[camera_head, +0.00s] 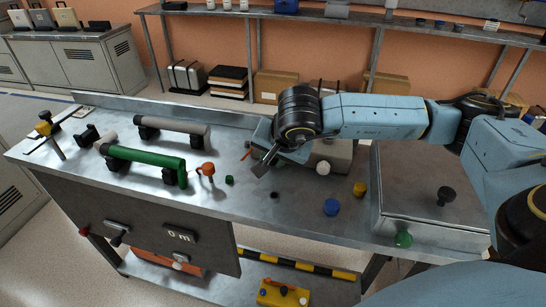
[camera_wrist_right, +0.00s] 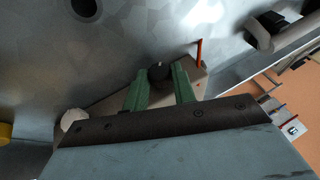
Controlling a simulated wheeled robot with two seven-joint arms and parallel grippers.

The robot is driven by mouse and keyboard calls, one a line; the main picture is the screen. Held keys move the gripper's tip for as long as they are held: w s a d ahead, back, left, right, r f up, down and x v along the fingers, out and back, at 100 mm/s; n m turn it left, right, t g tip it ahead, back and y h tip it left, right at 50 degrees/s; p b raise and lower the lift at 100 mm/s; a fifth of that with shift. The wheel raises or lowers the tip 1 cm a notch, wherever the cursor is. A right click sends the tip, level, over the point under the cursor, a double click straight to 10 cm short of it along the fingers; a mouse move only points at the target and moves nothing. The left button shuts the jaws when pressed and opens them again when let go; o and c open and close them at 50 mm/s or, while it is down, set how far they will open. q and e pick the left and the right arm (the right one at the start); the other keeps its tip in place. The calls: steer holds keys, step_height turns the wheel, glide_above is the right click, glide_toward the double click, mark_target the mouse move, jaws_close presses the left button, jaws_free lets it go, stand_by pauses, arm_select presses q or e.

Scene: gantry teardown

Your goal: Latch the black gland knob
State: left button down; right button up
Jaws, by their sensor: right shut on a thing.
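The black gland knob (camera_wrist_right: 159,71) shows in the right wrist view, between the two green fingers of my right gripper (camera_wrist_right: 161,80). The fingers are shut on its sides. The knob is at a grey-beige housing (camera_wrist_right: 112,103), which lies partly under the gripper. In the head view my right gripper (camera_head: 263,168) reaches down over the workbench from the right, and the arm hides the knob. I cannot tell the knob's turn angle. My left gripper is not in view.
A thin orange-red lever (camera_wrist_right: 199,54) stands close beside the fingers. A white round knob (camera_head: 323,168), a blue cap (camera_head: 331,207) and a yellow cap (camera_head: 360,189) are nearby. A green pipe (camera_head: 140,155) lies to the left. A grey box (camera_head: 425,208) stands at the right.

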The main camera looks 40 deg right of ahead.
steer(key=o, duration=1)
steer(key=shift+s+r, duration=0.15)
steer(key=shift+r, duration=0.1)
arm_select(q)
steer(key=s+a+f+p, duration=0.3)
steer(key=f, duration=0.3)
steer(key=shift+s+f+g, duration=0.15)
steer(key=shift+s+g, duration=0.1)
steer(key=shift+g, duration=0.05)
arm_select(e)
steer(key=v, duration=1.3)
